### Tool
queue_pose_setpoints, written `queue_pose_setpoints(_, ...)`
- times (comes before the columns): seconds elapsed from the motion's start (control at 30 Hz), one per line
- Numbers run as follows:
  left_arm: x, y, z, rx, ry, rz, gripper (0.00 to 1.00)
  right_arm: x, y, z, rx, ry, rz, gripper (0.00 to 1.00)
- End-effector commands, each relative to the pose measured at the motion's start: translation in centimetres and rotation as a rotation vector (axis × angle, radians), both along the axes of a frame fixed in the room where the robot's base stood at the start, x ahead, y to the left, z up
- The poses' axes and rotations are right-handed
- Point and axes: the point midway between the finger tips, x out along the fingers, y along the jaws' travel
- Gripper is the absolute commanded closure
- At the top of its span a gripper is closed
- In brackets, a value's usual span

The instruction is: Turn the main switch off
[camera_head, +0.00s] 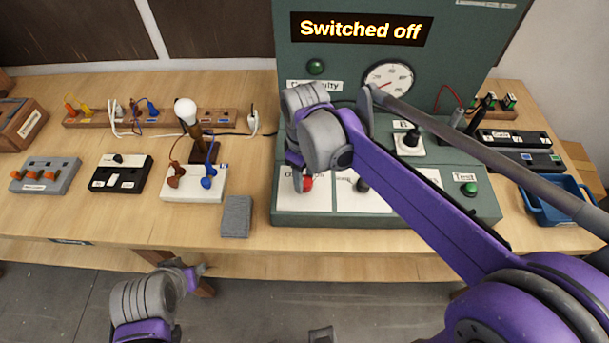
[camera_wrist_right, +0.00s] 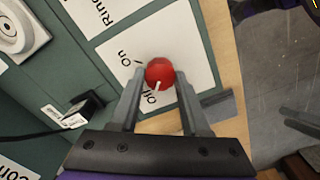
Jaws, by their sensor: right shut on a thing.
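The main switch is a red round knob (camera_head: 308,183) on a white plate at the front left of the green test panel (camera_head: 316,218). In the right wrist view the red knob (camera_wrist_right: 159,72) sits between the fingertips of my right gripper (camera_wrist_right: 158,80), which is shut on it. The knob's white mark points toward the "Off" label (camera_wrist_right: 150,98), away from "On" (camera_wrist_right: 125,56). In the head view my right gripper (camera_head: 300,176) reaches down over the knob and partly hides it. My left gripper (camera_head: 192,271) is low in front of the table; its jaws are unclear.
The panel's display (camera_head: 361,29) reads "Switched off". A dial gauge (camera_head: 388,78), a black knob (camera_head: 362,185) and a green Test button (camera_head: 468,188) are on the panel. A lamp (camera_head: 187,112), a grey block (camera_head: 236,216) and switch boxes stand to the left; a blue tray (camera_head: 548,214) stands right.

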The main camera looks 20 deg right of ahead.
Motion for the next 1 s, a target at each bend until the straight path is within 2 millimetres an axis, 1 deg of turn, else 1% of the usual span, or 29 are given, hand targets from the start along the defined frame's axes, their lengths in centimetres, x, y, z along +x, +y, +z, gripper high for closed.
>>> queue_pose_setpoints(0.43,0.00,0.00,0.00,0.000,0.000,0.000,0.50,0.02,-0.01,0.05,-0.001,-0.001,0.011,1.00)
queue_pose_setpoints(0.47,0.00,0.00,0.00,0.000,0.000,0.000,0.50,0.02,-0.01,0.05,-0.001,-0.001,0.011,0.52)
queue_pose_setpoints(0.6,0.00,0.00,0.00,0.000,0.000,0.000,0.50,0.02,-0.01,0.04,-0.001,-0.001,0.011,0.27)
queue_pose_setpoints(0.63,0.00,0.00,0.00,0.000,0.000,0.000,0.50,0.02,-0.01,0.04,0.000,0.000,0.011,0.24)
queue_pose_setpoints(0.9,0.00,0.00,0.00,0.000,0.000,0.000,0.50,0.01,-0.01,0.07,0.000,0.000,0.010,0.24)
queue_pose_setpoints(1.0,0.02,0.00,0.07,0.000,0.000,0.000,0.50,0.03,0.00,0.68,0.000,0.000,0.010,0.24)
